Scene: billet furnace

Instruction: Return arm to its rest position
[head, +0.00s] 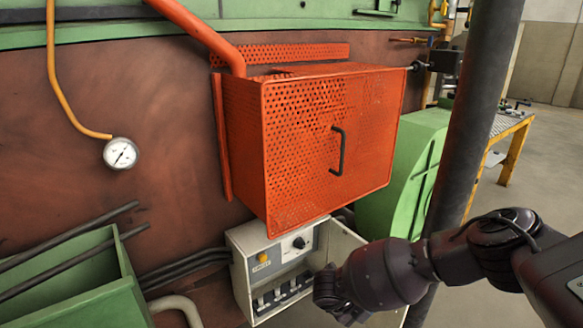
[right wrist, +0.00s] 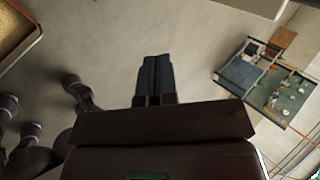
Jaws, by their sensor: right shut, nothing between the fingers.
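My right arm (head: 390,272) comes in from the right in the head view. It is bent, and its lower part is in front of the open door of the white switch box. I cannot make out its fingertips in the head view. In the right wrist view my right gripper (right wrist: 152,78) is shut, its two dark fingers together with nothing between them, over bare grey floor. My left arm and gripper are not in view.
The white switch box (head: 240,262) stands below the orange perforated guard (head: 295,150). A dark post (head: 477,120) rises right of the guard. A green trough (head: 85,290) is at lower left. A workbench (right wrist: 262,78) stands on the floor at right in the wrist view.

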